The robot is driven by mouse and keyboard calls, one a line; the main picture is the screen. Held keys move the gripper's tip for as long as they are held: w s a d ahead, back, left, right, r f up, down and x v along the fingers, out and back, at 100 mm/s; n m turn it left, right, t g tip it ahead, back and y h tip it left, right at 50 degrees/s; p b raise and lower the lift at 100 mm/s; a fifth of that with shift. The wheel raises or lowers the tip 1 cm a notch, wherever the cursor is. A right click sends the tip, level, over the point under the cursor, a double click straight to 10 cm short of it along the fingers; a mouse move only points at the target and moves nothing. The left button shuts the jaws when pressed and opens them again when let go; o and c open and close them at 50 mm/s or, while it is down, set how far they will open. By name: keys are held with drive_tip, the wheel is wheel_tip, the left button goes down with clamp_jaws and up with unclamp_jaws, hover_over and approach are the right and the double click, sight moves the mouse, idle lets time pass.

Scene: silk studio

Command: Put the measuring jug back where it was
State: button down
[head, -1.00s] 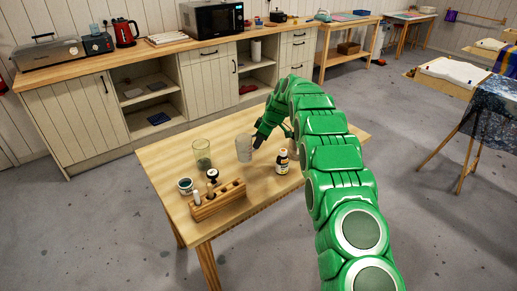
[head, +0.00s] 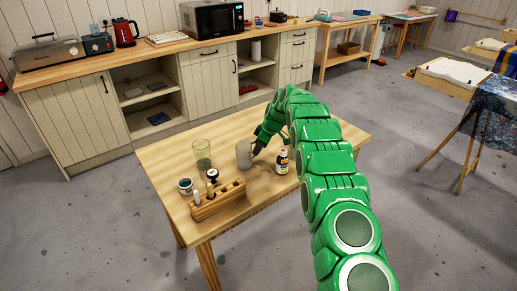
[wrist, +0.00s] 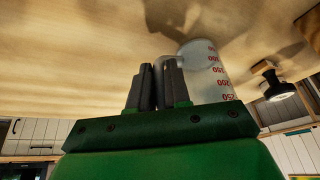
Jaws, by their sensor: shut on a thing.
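The measuring jug (head: 244,155) is a translucent, whitish vessel at the middle of the wooden table in the head view. In the wrist view the jug (wrist: 210,68) shows red graduation numbers and a handle beside the fingers. My gripper (head: 256,149) is at the jug's right side. In the wrist view my gripper's two dark fingers (wrist: 159,85) are close together on the jug's handle. The jug looks upright. I cannot tell whether its base touches the table.
The table's back left is clear.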

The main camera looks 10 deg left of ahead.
drive_tip(key=shift+f, duration=0.15)
drive_tip(key=c, duration=1.1)
unclamp_jaws()
drive_tip(key=w+v, duration=0.1)
drive_tip(key=v, duration=1.1)
drive_tip(key=s+d+r+m+h, duration=0.1)
drive_tip(key=s+d+r+m, duration=0.3)
drive_tip(key=s, duration=0.5)
drive_tip(key=s+d+r+m+g+h, duration=0.1)
drive_tip(key=s+d+r, duration=0.45)
drive_tip(key=s, duration=0.35)
drive_tip(key=s+d+r+m, duration=0.35)
drive_tip(key=s+r, duration=0.25)
drive_tip(key=s, duration=0.3)
drive_tip(key=s+d+f+m+h, duration=0.1)
drive_tip(key=s+d+m, duration=0.1)
drive_tip(key=s, duration=1)
drive_tip(key=s+d+f+m+g, duration=0.1)
drive_tip(key=s+d+m, duration=0.2)
drive_tip(key=s, duration=1)
drive_tip(key=s+d+f+m+h, duration=0.1)
drive_tip(key=s+d, duration=0.4)
drive_tip(key=s, duration=0.8)
drive_tip(key=shift+s+d+f+m+h, duration=0.25)
drive_tip(key=shift+m+h, duration=0.05)
drive_tip(key=shift+m, duration=0.35)
